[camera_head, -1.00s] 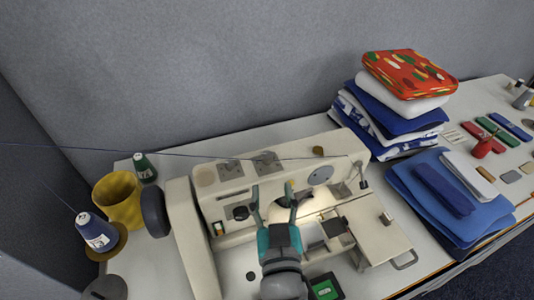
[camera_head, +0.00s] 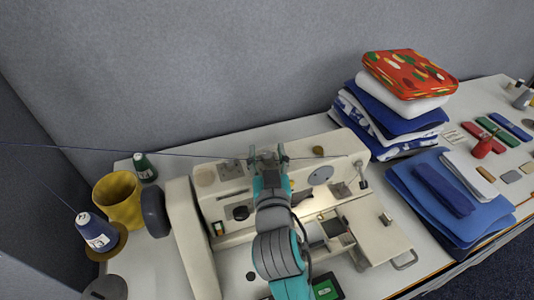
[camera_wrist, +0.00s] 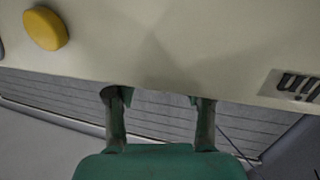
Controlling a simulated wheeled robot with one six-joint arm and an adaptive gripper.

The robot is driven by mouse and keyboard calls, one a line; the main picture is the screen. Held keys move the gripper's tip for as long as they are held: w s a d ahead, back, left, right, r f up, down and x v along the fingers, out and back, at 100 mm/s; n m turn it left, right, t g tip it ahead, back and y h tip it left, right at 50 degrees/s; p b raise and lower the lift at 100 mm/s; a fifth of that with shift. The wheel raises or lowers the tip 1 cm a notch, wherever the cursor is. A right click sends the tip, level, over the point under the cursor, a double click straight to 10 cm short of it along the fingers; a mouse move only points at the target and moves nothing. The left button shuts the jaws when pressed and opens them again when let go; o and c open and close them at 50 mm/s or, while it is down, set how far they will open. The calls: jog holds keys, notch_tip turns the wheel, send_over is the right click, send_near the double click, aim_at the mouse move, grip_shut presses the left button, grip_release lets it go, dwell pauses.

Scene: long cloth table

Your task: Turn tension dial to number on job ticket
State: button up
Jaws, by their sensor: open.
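The cream sewing machine (camera_head: 205,235) stands on the table with small knobs, plates and a round grey disc (camera_head: 320,174) on its body. I cannot tell which of these is the tension dial, and no numbers are legible. A yellow-brown knob (camera_head: 318,151) sits on its top edge; a yellow knob (camera_wrist: 45,28) shows at the upper left in the wrist view. My gripper (camera_head: 268,154) is open over the machine's upper edge, left of the yellow-brown knob. In the wrist view my gripper (camera_wrist: 161,98) has its fingers apart with nothing between them. I cannot identify a job ticket.
A yellow cup (camera_head: 118,200), a blue thread cone (camera_head: 95,232) and a green spool (camera_head: 145,168) stand at the left. Folded cloths (camera_head: 395,115) are stacked at the right, with blue cloth (camera_head: 440,215) in front. A thread (camera_head: 100,151) runs across above the machine.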

jog(key=shift+c, duration=0.3)
grip_shut()
jog(key=shift+a+m+h, duration=0.1)
jog(key=shift+m+h, duration=0.2)
jog(key=shift+h, duration=0.2)
jog(key=shift+m+h, duration=0.6)
jog(key=shift+h, duration=0.4)
jog(key=shift+m+g+h, duration=0.6)
jog(key=shift+m+h, duration=0.7)
jog(key=shift+h, duration=0.6)
